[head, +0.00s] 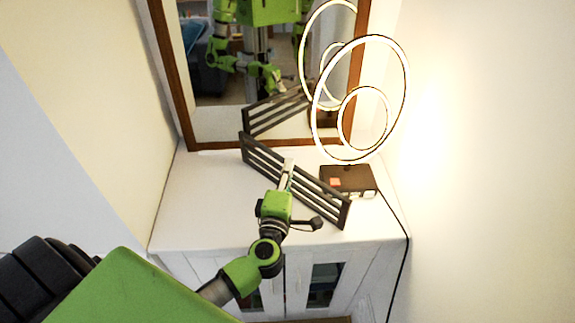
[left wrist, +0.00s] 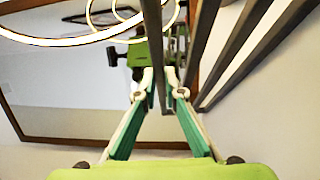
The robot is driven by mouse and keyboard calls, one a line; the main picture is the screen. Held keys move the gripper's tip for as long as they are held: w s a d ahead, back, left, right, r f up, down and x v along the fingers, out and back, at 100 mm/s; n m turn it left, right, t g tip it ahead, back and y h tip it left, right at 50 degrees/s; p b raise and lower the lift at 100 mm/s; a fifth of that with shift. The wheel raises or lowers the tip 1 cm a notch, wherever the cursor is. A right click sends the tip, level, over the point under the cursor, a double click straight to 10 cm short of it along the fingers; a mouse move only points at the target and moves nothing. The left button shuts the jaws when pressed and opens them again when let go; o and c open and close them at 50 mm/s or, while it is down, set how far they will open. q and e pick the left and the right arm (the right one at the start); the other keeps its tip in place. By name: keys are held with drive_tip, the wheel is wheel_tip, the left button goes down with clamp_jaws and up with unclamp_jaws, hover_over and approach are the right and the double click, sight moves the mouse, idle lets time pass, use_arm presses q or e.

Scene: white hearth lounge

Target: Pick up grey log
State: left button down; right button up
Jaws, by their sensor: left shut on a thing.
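I make out no separate grey log. A dark grey slatted rack (head: 262,156) of long parallel bars slants across the white cabinet top. My left gripper (head: 287,172) reaches it from the front, near its middle. In the left wrist view my left gripper (left wrist: 160,82) has its teal-lined fingers closed around one dark bar (left wrist: 153,35), and more bars of the rack (left wrist: 245,55) run off to the right. I cannot tell whether the rack rests on the top or hangs just above it. My right gripper is not directly in view.
A lamp with glowing rings (head: 404,95) on a dark box base (head: 350,178) stands close right of the rack. A wood-framed mirror (head: 215,122) behind reflects rack and robot. The white cabinet top (head: 195,205) is clear at left. A black cable (head: 404,250) hangs at right.

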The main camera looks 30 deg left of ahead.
use_arm(q)
drive_tip(key=shift+r, duration=0.3)
drive_tip(key=shift+f, duration=0.1)
drive_tip(key=c, duration=2.1)
unclamp_jaws()
drive_tip(key=shift+f, duration=0.2)
drive_tip(key=shift+c, duration=0.2)
drive_tip(key=shift+s, duration=0.1)
drive_tip(key=shift+r, duration=0.1)
